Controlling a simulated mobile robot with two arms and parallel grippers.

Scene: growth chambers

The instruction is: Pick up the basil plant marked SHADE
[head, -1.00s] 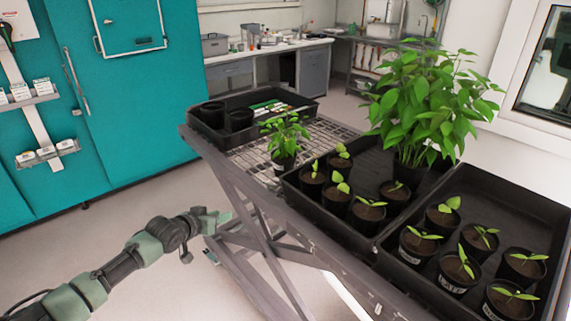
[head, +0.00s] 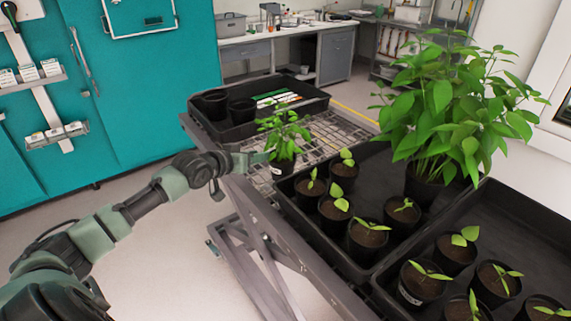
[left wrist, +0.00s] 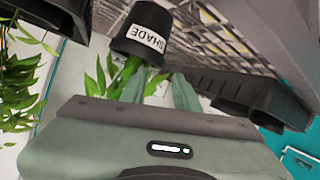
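The basil plant marked SHADE (head: 283,135) is a small leafy plant in a black pot standing on the wire-mesh top of the bench. In the left wrist view its black pot (left wrist: 145,28) shows upside down with a white SHADE label. My left gripper (head: 258,160) is at the left side of this pot, over the bench edge. In the left wrist view its two green fingers (left wrist: 160,92) are spread apart and point toward the pot, with nothing held between them. Whether a finger touches the pot is unclear. My right gripper is not in view.
A black tray (head: 322,104) with empty pots and labels lies behind the plant. Trays with several seedling pots and a large leafy plant (head: 440,110) stand to the right. The grey bench frame (head: 262,215) is close under my left arm.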

